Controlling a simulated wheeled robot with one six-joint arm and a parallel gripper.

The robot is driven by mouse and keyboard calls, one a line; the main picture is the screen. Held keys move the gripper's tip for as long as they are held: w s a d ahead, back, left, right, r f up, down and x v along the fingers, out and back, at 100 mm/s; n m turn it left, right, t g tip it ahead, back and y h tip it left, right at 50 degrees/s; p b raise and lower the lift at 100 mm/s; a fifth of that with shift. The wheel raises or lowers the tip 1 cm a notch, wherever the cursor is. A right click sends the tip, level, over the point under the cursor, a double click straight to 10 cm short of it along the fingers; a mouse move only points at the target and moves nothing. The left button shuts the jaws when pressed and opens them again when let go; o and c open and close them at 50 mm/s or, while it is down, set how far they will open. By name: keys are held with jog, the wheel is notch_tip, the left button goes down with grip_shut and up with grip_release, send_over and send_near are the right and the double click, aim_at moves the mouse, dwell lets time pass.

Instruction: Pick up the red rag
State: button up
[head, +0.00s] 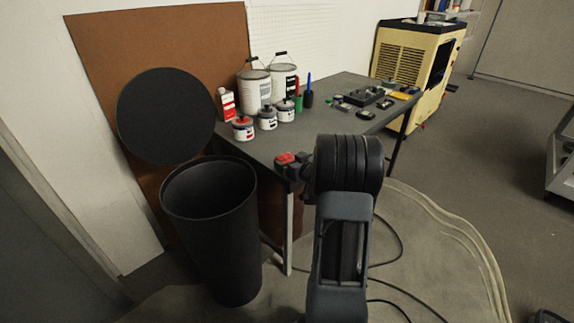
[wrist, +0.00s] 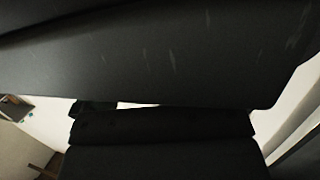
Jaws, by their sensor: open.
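A small red patch, which looks like the red rag (head: 286,158), shows in the head view at the near corner of the grey table (head: 340,112). My gripper (head: 293,167) is open right at this patch, with its dark parts beside and below it. I cannot tell whether the red cloth lies between the fingers or whether they touch it. The wrist view shows no red. A large dark scuffed surface fills its upper part, and a dark block, probably part of my gripper, fills the lower middle.
A black bin (head: 212,230) stands left of the table, with a black round disc (head: 166,116) above it. Paint cans (head: 255,90) and smaller tins (head: 267,118) stand on the table's left part. Small tools (head: 365,97) lie at its right. A yellow machine (head: 415,65) stands behind.

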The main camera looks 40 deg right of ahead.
jog(key=shift+w, duration=0.3)
jog(key=c, duration=1)
